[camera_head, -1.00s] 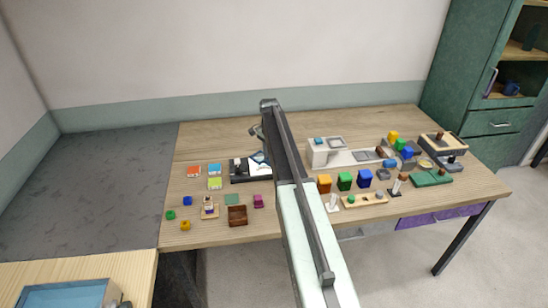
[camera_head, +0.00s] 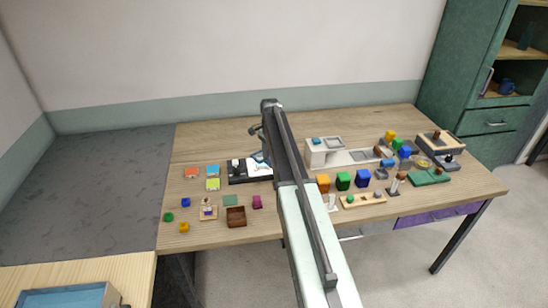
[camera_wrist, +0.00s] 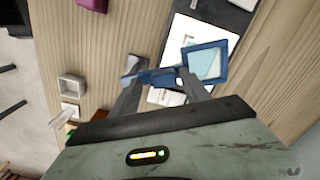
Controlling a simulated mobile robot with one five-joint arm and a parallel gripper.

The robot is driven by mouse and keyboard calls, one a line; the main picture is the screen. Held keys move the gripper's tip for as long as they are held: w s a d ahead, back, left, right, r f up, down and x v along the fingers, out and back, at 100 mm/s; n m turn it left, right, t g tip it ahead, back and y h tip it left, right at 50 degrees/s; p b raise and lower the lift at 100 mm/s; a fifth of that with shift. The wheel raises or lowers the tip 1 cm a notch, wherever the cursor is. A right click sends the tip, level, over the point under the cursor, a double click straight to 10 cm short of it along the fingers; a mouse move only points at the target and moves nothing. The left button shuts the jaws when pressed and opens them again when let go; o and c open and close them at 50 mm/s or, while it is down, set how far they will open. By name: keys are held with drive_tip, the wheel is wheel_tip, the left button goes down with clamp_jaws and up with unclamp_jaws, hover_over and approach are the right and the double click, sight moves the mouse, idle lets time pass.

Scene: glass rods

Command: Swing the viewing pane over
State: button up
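The viewing pane (camera_wrist: 206,63) is a blue frame with a clear middle in the wrist view. A blue bar (camera_wrist: 152,77) lies across the gap between the fingertips of my gripper (camera_wrist: 160,73), close against them. The fingers are apart; I see no firm grip on the bar. In the head view the pane (camera_head: 263,156) stands tilted up at the right end of a black board (camera_head: 237,179), partly behind my arm. White cards (camera_wrist: 166,97) lie below the pane. In the head view my arm hides the fingertips.
Left of my arm are coloured tiles (camera_head: 213,184), small cubes and a brown box (camera_head: 236,216). Right of it are orange, green and blue blocks (camera_head: 343,181) and a white station (camera_head: 322,152). The table's back strip is clear.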

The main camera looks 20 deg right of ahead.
wheel_tip(320, 180, up, 8)
drive_tip(key=p, duration=0.8)
drive_tip(key=shift+f, duration=0.1)
